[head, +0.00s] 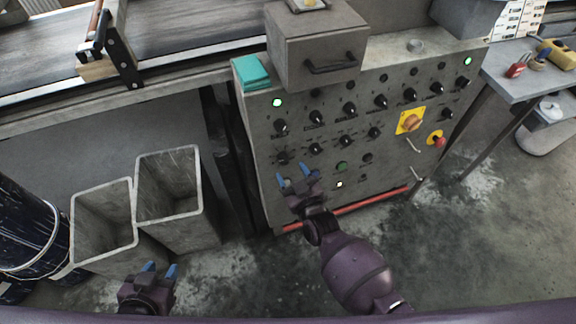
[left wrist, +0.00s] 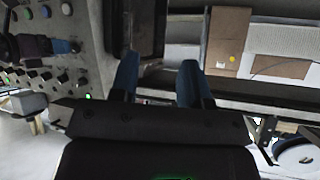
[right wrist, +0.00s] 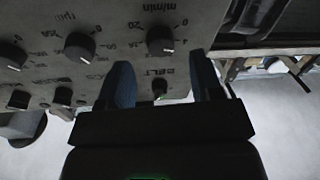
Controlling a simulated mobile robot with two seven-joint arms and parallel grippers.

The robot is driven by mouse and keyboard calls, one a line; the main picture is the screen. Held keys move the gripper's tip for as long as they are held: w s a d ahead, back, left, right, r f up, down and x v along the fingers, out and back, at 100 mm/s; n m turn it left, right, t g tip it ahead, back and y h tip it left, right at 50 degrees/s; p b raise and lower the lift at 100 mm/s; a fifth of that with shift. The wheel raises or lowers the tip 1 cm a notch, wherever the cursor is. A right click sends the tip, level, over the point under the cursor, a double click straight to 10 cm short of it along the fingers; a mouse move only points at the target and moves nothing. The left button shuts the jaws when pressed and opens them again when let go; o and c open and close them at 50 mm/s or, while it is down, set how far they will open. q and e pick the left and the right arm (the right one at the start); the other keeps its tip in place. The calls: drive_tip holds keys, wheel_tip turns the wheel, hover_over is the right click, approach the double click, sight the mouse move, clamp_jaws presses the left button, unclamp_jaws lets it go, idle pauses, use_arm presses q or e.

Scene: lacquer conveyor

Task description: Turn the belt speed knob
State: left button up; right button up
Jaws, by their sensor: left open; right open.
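The control panel (head: 390,165) is a grey upright face with rows of black knobs. The belt speed knob (head: 283,157) sits at its left side in the lower knob row. In the right wrist view the black knob (right wrist: 162,40) with the m/min scale is beside the upside-down BELT label. My right gripper (head: 293,176) is open and empty, just in front of and below this knob, apart from it; its blue fingers (right wrist: 160,85) show either side of the label. My left gripper (head: 160,270) is open and empty, low at the left near the bins.
Two grey bins (head: 168,200) stand left of the panel, with a dark barrel (head: 30,235) further left. A grey box with a handle (head: 316,50) and a teal block (head: 251,72) sit on top. A yellow switch (head: 410,121) and a red button (head: 438,141) are at right.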

drive_tip(key=v, duration=0.7)
drive_tip(key=shift+p, duration=0.45)
drive_tip(key=shift+s, duration=0.15)
drive_tip(key=s+d+r+m+g+h+p, duration=0.1)
drive_tip(key=s+d+r+m+g+h, duration=0.15)
drive_tip(key=d, duration=0.25)
drive_tip(key=s+d+r+m+g+h+p, duration=0.1)
drive_tip(key=s+d+r, duration=0.15)
drive_tip(key=d, duration=0.35)
drive_tip(key=s+d+m+g+h+p, duration=0.1)
drive_tip(key=s+d+m+g+h, duration=0.1)
drive_tip(key=s+d, duration=0.9)
drive_tip(key=s+h, duration=0.1)
drive_tip(key=s, duration=0.2)
drive_tip(key=shift+s+d, duration=0.2)
drive_tip(key=shift+d, duration=0.2)
